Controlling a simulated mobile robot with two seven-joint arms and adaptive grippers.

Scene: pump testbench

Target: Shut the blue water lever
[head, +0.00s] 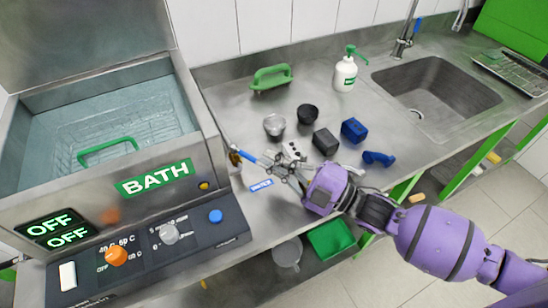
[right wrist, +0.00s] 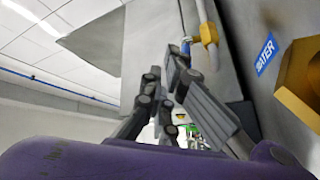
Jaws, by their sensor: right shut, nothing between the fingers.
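The blue water lever (head: 249,158) sticks out from a brass fitting beside the bath's right side. In the right wrist view a blue piece of it (right wrist: 186,47) shows beyond my fingers, by a yellow brass part (right wrist: 208,33). A blue WATER label (head: 261,185) is close by; it also shows in the wrist view (right wrist: 266,52). My right gripper (head: 276,166) is shut and empty, with its fingertips just right of the lever. I cannot tell whether they touch it. My left gripper is not in view.
The bath (head: 212,130) stands left of the lever, with its control panel (head: 150,245) in front. Several small items, including a grey block (head: 326,140) and a blue block (head: 354,130), lie on the counter behind my right gripper. A sink (head: 440,88) is farther right.

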